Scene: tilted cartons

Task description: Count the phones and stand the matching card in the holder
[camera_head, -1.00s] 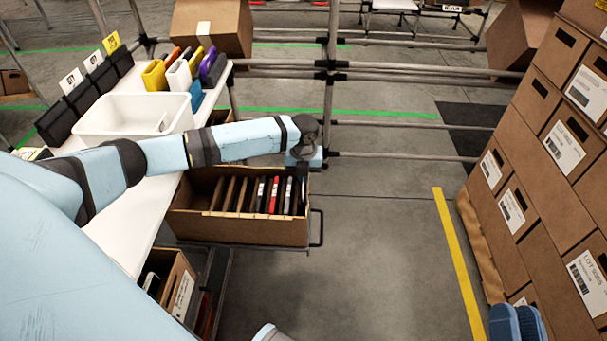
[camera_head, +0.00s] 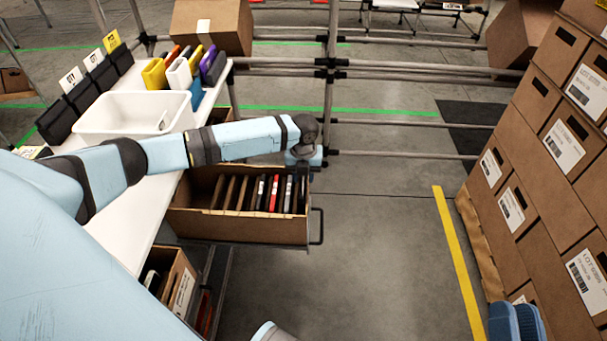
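A brown carton (camera_head: 240,230) below the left arm has brown dividers and several thin upright phones (camera_head: 272,193), black, red and whitish. White cards (camera_head: 71,79) and a yellow card (camera_head: 111,42) stand upright in black blocks (camera_head: 57,122) at the back left of the white table; their print is too small to read. My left gripper (camera_head: 304,157) hangs at the arm's end over the carton's back right corner. Its fingers are hidden by the wrist. Two dark blue rounded pads (camera_head: 516,322) at the lower right look like my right gripper's fingers; their grip state is unclear.
A white bin (camera_head: 132,114) stands on the white table (camera_head: 130,215). Several coloured cases (camera_head: 178,74) stand behind it. Another carton (camera_head: 170,283) sits lower left. Stacked labelled cartons (camera_head: 540,200) fill the right. Rack pipes (camera_head: 331,80) stand behind. The middle floor is clear.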

